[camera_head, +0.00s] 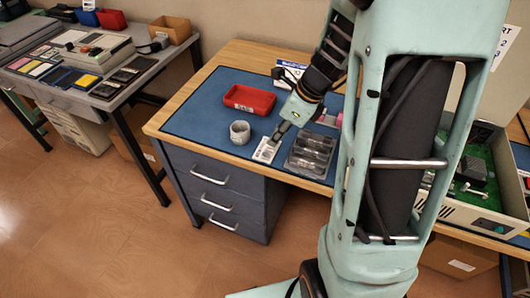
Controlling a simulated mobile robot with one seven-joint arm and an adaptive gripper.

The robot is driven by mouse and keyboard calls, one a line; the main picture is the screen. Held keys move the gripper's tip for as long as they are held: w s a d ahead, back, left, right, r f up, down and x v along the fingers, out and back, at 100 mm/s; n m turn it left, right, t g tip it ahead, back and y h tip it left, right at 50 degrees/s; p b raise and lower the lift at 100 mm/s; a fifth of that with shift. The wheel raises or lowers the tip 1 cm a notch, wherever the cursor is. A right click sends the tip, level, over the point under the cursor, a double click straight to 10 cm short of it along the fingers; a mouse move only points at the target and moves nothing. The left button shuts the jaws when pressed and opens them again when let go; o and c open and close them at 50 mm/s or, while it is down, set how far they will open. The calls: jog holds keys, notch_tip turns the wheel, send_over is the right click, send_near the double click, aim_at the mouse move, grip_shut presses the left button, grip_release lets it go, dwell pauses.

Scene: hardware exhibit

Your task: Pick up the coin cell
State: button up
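My gripper (277,137) is low over the blue mat (205,100) on the desk, pointing down and to the left. Its fingertips are at the upper edge of a small white and grey printed card or pack (266,151). I cannot tell whether they touch it, or whether they are open or shut. I cannot make out a coin cell for certain. It may be on this pack, be too small to see, or be hidden by my gripper.
A grey cup (240,133) stands left of the pack, and a red tray (249,99) lies behind it. A clear-topped case with dark cylinders (310,152) sits close on the right. A pink item (328,119) is behind the case. The mat's left part is clear.

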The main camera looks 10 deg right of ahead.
aim_at(268, 150)
jog(key=x, duration=0.2)
jog(key=b+x, duration=0.1)
jog(key=x, duration=0.4)
jog(key=shift+s+d+f+b, duration=0.1)
jog(key=shift+s+f+b, duration=0.05)
jog(key=shift+s+b, duration=0.15)
grip_shut()
